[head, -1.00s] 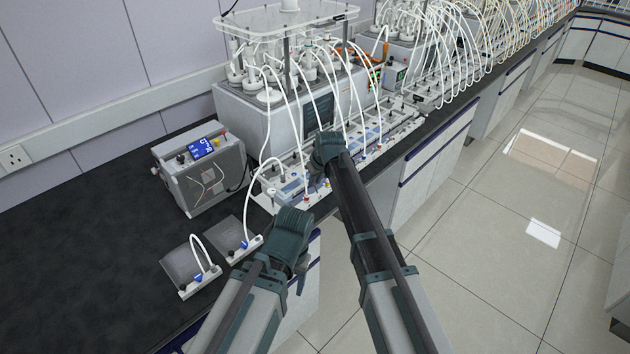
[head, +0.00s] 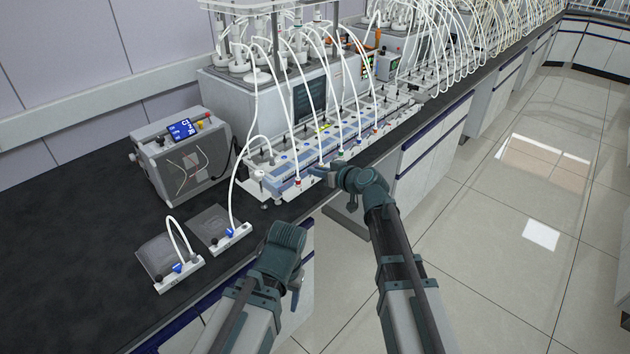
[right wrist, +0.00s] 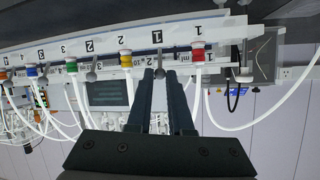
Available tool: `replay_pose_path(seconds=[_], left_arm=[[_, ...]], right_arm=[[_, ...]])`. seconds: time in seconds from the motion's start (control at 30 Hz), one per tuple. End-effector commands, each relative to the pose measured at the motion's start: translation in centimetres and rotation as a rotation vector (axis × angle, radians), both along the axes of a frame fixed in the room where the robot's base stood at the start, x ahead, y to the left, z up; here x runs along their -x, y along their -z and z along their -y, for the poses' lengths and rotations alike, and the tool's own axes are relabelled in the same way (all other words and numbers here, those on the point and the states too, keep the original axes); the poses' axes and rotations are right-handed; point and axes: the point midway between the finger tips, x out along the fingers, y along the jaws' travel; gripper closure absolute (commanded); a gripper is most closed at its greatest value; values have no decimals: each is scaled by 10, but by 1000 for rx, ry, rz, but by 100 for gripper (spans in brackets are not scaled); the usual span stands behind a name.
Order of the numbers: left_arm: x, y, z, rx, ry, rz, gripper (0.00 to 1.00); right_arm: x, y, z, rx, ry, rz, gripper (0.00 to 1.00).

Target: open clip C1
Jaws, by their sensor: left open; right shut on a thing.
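My right gripper (head: 320,171) is at the front edge of the long white rail (head: 262,188), near its red and green fittings. In the right wrist view, its two dark fingers (right wrist: 161,78) close around a small grey lever (right wrist: 160,72) below a dark "1" label, between the red fitting (right wrist: 198,55) and the yellow fitting (right wrist: 127,62). No readable C1 mark shows, so I cannot tell if this lever is clip C1. My left gripper (head: 297,288) is open and empty, apart from the rail, at the front edge of the bench.
Two small plates with blue clips (head: 178,268) (head: 230,232) and white tubes stand on the black bench at left. A grey box with a blue display (head: 183,130) stands behind them. White tubes arch from the reactor unit (head: 270,100) to the rail. The tiled floor is clear.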

Motion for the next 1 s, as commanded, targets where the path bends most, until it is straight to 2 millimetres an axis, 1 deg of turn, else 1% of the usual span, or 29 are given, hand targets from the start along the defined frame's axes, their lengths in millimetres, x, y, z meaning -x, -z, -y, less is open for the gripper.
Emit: replay_pose_path(seconds=[0.03,0.2,0.3,0.5,0.97,1.0], left_arm=[[0,16,0,0,0,0,41],[0,33,0,0,0,0,41],[0,40,0,0,0,0,41],[0,46,0,0,1,0,41],[0,46,0,0,1,0,41],[0,46,0,0,1,0,41]], right_arm=[[4,11,1,-17,-3,18,100],[5,11,3,-74,-4,77,100],[6,11,4,-98,-4,100,100],[7,9,5,-123,-5,126,100],[7,8,5,-130,-4,132,100],[7,8,5,-130,-4,132,74]])
